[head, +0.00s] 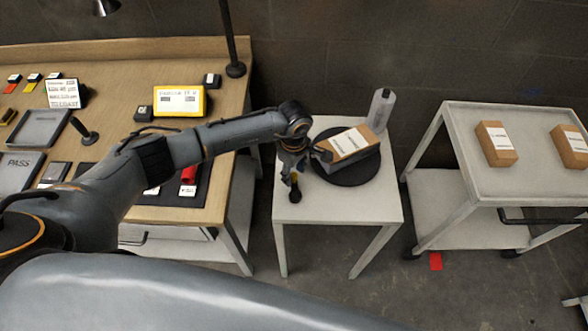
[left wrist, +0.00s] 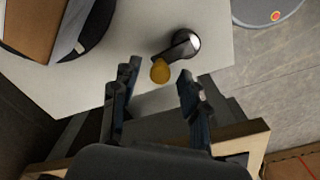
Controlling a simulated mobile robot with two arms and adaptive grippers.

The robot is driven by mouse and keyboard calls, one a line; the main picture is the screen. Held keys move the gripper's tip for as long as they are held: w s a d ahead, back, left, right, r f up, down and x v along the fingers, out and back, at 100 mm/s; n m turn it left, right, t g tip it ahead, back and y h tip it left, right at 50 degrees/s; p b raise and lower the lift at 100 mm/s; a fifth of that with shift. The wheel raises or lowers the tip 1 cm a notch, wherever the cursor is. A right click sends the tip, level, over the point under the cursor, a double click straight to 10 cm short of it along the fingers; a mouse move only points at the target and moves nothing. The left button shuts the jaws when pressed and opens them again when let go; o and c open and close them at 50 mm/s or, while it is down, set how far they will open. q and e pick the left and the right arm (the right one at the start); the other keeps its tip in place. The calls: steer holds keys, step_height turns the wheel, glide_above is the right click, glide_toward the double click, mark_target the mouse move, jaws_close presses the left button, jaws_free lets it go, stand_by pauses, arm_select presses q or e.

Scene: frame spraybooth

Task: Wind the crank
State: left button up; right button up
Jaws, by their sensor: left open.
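The crank (head: 295,195) stands near the front left of the small white table (head: 345,205). My left gripper (head: 291,177) hangs over the crank, pointing down. In the left wrist view, my left gripper (left wrist: 157,80) is open, with the knob between the line of its two fingertips; whether they touch it I cannot tell. A black turntable (head: 350,177) carries a cardboard box (head: 347,146). My right gripper is not in view.
A wooden workbench (head: 150,65) with trays and a yellow-framed display (head: 179,101) is on the left. A white cart (head: 520,182) with two boxes is on the right. Floor shows between table and cart.

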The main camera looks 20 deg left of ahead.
arm_select(q)
steer(key=shift+c, duration=0.7)
jaws_close()
